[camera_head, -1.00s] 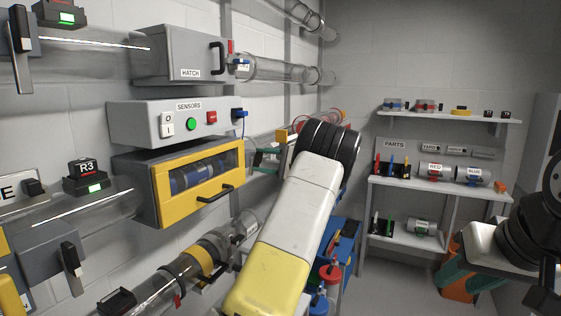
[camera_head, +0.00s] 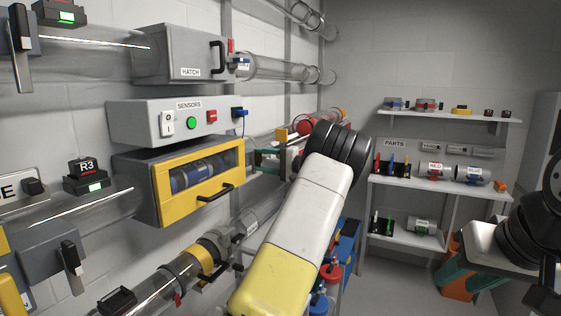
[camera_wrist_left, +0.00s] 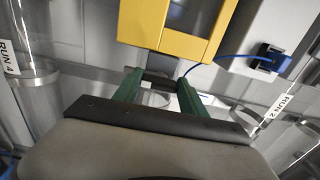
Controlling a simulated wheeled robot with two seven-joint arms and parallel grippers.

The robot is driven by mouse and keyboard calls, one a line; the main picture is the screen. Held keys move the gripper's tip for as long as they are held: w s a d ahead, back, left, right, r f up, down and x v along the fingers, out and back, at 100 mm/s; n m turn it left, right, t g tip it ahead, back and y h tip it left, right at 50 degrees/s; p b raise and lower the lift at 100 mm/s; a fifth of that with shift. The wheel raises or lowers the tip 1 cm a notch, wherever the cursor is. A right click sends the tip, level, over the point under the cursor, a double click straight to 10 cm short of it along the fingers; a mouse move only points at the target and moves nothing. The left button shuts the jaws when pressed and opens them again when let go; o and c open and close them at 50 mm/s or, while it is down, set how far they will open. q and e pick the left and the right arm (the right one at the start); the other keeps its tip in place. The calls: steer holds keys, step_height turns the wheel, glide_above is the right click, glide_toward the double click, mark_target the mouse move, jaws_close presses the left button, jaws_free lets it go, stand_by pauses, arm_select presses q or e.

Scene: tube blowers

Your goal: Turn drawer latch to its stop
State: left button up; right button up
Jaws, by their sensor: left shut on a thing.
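The drawer (camera_head: 155,190) is a grey box with a yellow window frame, a black handle and a blue cylinder inside; its front looks closed. It also shows in the left wrist view (camera_wrist_left: 178,28). My left gripper (camera_head: 262,162) is at its right side, fingers pointing toward the box. The latch's exact angle is hard to tell. My right gripper (camera_head: 450,272) hangs low at the right, far from the drawer; its opening is unclear.
The sensors panel (camera_head: 180,122) sits just above the drawer, with a blue cable plug (camera_head: 238,114) at its right. A clear tube (camera_head: 170,285) runs below. A parts shelf (camera_head: 440,187) stands at the back right. Floor shows between the shelf and my left arm.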

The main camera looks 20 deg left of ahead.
arm_select(q)
steer(key=o, duration=1.4)
steer(key=shift+c, duration=0.2)
steer(key=s+d, duration=0.1)
steer(key=d, duration=0.6)
steer(key=shift+d, duration=0.4)
